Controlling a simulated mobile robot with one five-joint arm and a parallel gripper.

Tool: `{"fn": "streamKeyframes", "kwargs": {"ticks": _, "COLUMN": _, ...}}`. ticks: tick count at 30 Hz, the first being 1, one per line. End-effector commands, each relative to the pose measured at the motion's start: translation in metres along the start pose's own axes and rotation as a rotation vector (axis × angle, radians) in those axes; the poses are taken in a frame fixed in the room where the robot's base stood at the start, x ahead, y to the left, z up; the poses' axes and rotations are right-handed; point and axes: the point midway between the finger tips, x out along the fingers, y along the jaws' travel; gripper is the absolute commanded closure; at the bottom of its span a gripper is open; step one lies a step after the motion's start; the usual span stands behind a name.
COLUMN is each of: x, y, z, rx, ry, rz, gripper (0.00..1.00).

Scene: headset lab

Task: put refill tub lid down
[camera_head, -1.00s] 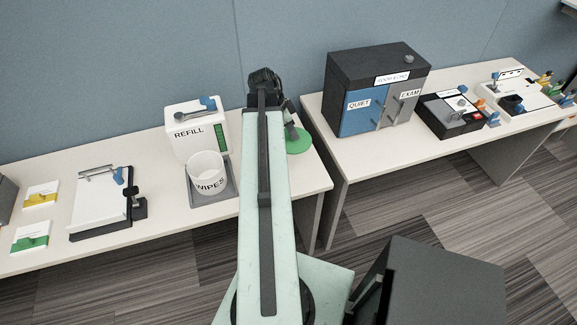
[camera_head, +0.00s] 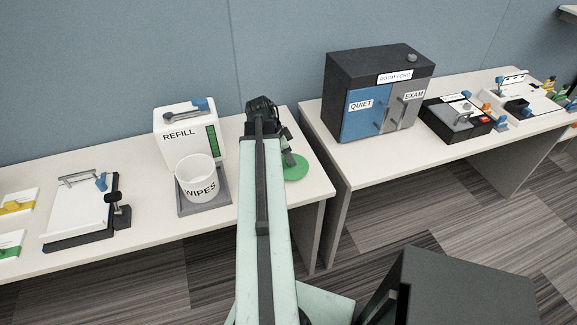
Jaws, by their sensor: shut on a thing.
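The refill tub lid, a flat green disc (camera_head: 296,169), is over the right end of the left table. My gripper (camera_head: 288,156) is at the lid's upper left side and shut on it; my arm hides most of the jaws. The lid looks level and close to the table top; I cannot tell whether it touches. The open white wipes tub (camera_head: 196,185) stands upright on a grey tray (camera_head: 205,211), left of my arm. The white REFILL box (camera_head: 180,140), with a blue and grey handle on top, stands just behind it.
Bare table top (camera_head: 312,190) lies around the lid, with the table's right edge close by. Across a narrow gap, a second table holds a dark cabinet (camera_head: 365,75) and a black case (camera_head: 457,118). A clamped white board (camera_head: 82,208) lies at the left.

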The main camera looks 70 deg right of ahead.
Motion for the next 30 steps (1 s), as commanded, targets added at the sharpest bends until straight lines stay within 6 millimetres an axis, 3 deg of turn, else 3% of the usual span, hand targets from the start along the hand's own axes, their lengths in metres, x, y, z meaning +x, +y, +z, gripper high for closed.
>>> {"fn": "streamKeyframes", "kwargs": {"ticks": 1, "x": 0.016, "y": 0.000, "z": 0.007, "rx": 0.000, "ry": 0.000, "rz": 0.000, "gripper": 1.00}}
{"fn": "streamKeyframes", "kwargs": {"ticks": 2, "x": 0.018, "y": 0.000, "z": 0.007, "rx": 0.000, "ry": 0.000, "rz": 0.000, "gripper": 1.00}}
{"fn": "streamKeyframes", "kwargs": {"ticks": 13, "x": 0.018, "y": 0.000, "z": 0.008, "rx": -0.001, "ry": 0.000, "rz": 0.000, "gripper": 1.00}}
{"fn": "streamKeyframes", "kwargs": {"ticks": 14, "x": 0.017, "y": 0.000, "z": 0.008, "rx": -0.001, "ry": 0.000, "rz": 0.000, "gripper": 0.69}}
{"fn": "streamKeyframes", "kwargs": {"ticks": 15, "x": 0.016, "y": 0.000, "z": 0.007, "rx": -0.001, "ry": 0.000, "rz": 0.000, "gripper": 0.58}}
{"fn": "streamKeyframes", "kwargs": {"ticks": 16, "x": 0.016, "y": 0.000, "z": 0.007, "rx": -0.001, "ry": 0.000, "rz": -0.001, "gripper": 0.53}}
{"fn": "streamKeyframes", "kwargs": {"ticks": 26, "x": 0.015, "y": 0.000, "z": 0.007, "rx": -0.002, "ry": 0.000, "rz": -0.001, "gripper": 0.53}}
{"fn": "streamKeyframes", "kwargs": {"ticks": 30, "x": 0.004, "y": 0.000, "z": 0.005, "rx": -0.002, "ry": 0.000, "rz": -0.001, "gripper": 0.53}}
